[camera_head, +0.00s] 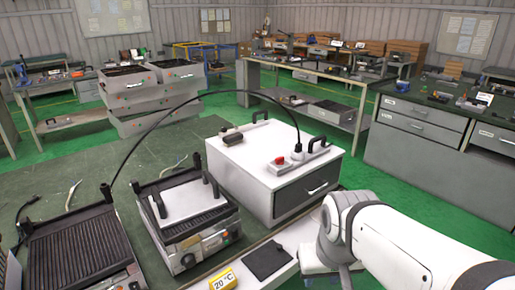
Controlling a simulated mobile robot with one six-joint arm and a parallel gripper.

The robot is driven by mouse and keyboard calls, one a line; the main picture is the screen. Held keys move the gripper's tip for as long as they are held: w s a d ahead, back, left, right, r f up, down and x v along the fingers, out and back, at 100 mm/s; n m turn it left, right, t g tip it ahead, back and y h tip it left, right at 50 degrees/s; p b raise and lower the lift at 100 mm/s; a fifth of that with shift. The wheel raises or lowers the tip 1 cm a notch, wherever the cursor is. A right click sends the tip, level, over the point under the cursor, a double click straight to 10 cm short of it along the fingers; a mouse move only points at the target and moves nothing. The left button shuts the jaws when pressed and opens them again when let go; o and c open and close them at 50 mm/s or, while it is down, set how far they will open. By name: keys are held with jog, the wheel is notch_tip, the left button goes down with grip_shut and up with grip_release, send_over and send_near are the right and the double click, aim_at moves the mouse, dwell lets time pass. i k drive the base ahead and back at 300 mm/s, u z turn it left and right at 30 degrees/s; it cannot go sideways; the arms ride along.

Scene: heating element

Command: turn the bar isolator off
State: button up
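A white box-shaped unit (258,165) with a grey front drawer stands on the bench. On its top right is a light grey bar-shaped fitting (301,157), likely the bar isolator, with a red knob (280,160) at its left end and a black cable entering it. Whether it is on or off is too small to tell. My white arm (385,235) reaches in from the lower right, in front of the unit and apart from the fitting. I cannot make out my gripper's fingers.
The black cable (165,116) arches high over the bench. A yellow 20 °C display (223,281) and a black pad (268,260) lie at the front.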

aim_at(279, 160)
jog(key=z, duration=0.05)
jog(key=i, duration=1)
jog(key=u, duration=0.05)
